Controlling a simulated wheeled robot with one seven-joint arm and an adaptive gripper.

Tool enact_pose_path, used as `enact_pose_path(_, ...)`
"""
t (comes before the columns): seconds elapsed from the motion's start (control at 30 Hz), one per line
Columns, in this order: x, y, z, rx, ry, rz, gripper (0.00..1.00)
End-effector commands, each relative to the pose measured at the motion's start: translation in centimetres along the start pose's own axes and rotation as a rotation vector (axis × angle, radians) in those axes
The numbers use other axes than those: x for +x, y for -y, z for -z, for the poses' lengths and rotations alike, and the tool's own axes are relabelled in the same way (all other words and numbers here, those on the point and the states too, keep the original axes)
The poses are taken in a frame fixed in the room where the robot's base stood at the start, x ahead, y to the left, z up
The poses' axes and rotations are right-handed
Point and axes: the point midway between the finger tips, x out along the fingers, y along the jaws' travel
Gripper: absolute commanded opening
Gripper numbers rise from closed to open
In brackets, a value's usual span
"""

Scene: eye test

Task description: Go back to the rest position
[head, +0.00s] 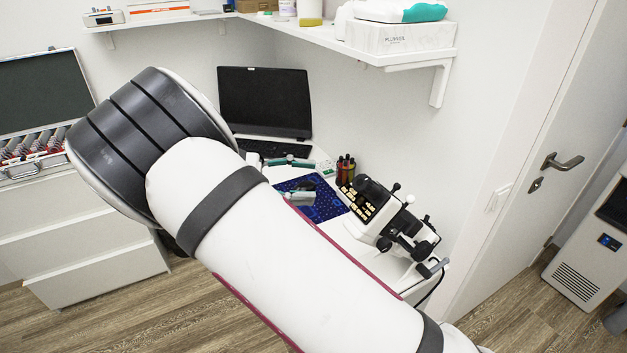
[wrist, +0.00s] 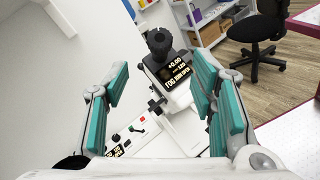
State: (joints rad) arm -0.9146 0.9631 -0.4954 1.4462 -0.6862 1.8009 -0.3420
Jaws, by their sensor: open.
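My gripper (wrist: 158,82) is open in the wrist view, with its teal-padded fingers spread to the left and right. Nothing shows held between them. A white and black eye-test instrument (wrist: 180,72) with a lit display appears beyond the fingers, in the gap. In the head view, my white arm crosses the middle, and parts of my gripper (head: 296,180) show beyond it, over a dark blue mat (head: 327,206). The instrument (head: 392,219) stands on the white desk, right of the gripper. My arm hides part of the desk.
A dark monitor (head: 265,102) and keyboard (head: 262,148) stand behind the gripper. A pen holder (head: 346,169) is beside the mat. A shelf (head: 400,56) with boxes hangs above. An open lens case (head: 40,105) sits on drawers at left. Floor (head: 500,325) shows at lower right.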

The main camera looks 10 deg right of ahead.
Motion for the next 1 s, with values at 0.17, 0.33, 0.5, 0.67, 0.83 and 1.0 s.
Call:
enact_pose_path(0.17, 0.0, 0.0, 0.0, -0.001, 0.000, 0.000, 0.51)
enact_pose_path(0.33, 0.5, -0.1, -0.3, 0.001, -0.016, 0.019, 0.51)
enact_pose_path(0.5, 3.6, -0.4, -1.9, 0.016, -0.125, 0.145, 0.51)
enact_pose_path(0.67, 7.3, 0.1, -4.2, 0.062, -0.291, 0.318, 0.51)
enact_pose_path(0.83, 10.1, 1.4, -6.8, 0.139, -0.463, 0.487, 0.51)
enact_pose_path(1.0, 12.1, 3.1, -9.6, 0.245, -0.631, 0.637, 0.51)
